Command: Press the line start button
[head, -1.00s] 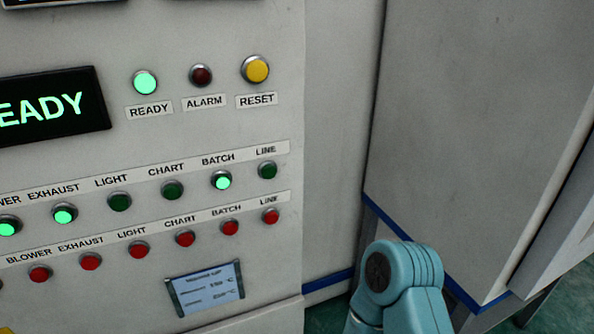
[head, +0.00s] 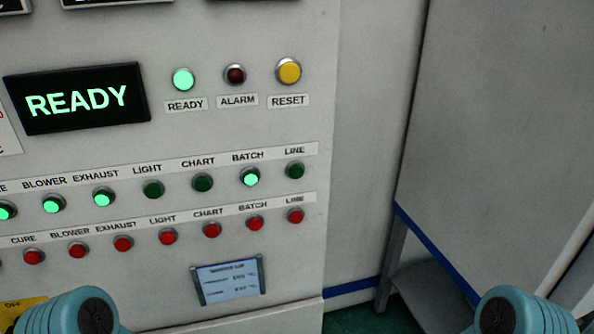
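The line start button is the dark, unlit green button (head: 295,170) under the upper LINE label, at the right end of the green row on the panel in the head view. Just below it is the red LINE button (head: 296,216). The lit green BATCH button (head: 250,177) is to its left. Teal links of my two arms show at the bottom left and bottom right corners. Neither gripper shows, and nothing of mine touches the buttons.
A display (head: 76,98) reads READY. A lit READY lamp (head: 183,80), a dark red ALARM lamp (head: 235,74) and a yellow RESET button (head: 289,71) are above the rows. A small screen (head: 228,280) sits below. A grey cabinet (head: 500,130) stands to the right.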

